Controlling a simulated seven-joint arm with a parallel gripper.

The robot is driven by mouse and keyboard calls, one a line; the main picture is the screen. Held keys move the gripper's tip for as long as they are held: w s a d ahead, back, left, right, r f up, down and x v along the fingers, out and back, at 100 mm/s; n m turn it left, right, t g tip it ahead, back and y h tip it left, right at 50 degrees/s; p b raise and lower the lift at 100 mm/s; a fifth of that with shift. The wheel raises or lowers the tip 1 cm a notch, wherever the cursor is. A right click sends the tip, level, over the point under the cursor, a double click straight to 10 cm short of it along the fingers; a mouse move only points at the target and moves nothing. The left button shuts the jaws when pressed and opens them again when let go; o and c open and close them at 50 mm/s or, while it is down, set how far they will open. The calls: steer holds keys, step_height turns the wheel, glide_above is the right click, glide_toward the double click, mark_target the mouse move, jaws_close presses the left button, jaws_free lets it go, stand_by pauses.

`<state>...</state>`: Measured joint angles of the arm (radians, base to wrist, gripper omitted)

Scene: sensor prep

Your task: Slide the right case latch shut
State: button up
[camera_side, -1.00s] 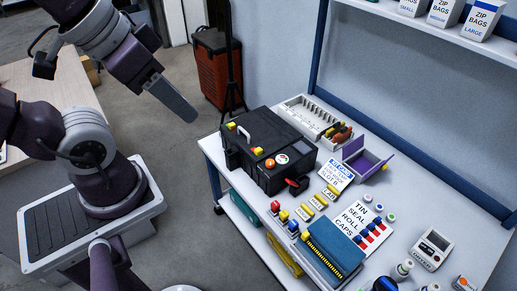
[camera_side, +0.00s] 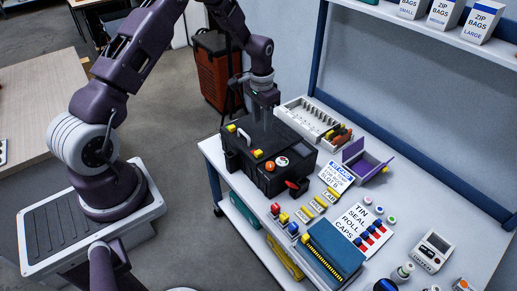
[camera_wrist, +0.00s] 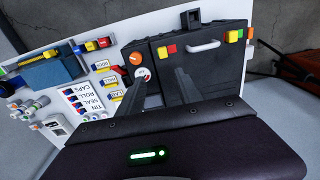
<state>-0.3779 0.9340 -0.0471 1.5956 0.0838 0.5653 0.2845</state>
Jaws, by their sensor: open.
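The black case (camera_side: 290,143) stands closed on the white bench, with a pale handle (camera_side: 243,134) between two yellow latches. The right latch (camera_side: 258,153) is beside the orange button; in the wrist view this latch (camera_wrist: 167,50) shows yellow and red patches. The left latch (camera_side: 231,127) also shows in the wrist view (camera_wrist: 236,35), with green, yellow and red patches. My gripper (camera_side: 262,116) is over the rear part of the case lid, fingers pointing down. In the wrist view its two fingers (camera_wrist: 166,74) are apart with nothing between them, short of the right latch.
An orange button (camera_side: 269,164) and a round white dial (camera_side: 282,160) sit on the case, with a red knob (camera_side: 293,184) at its corner. A parts tray (camera_side: 308,115) and purple open box (camera_side: 365,158) stand close by. A blue block (camera_side: 335,247) lies at the front.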

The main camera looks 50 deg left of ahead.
mark_target(258, 151)
steer(key=shift+g, duration=0.3)
steer(key=f, duration=0.4)
steer(key=a+f, duration=0.1)
steer(key=f, duration=0.8)
steer(key=shift+s+a+f, duration=0.15)
steer(key=shift+s+f, duration=0.1)
jaws_close()
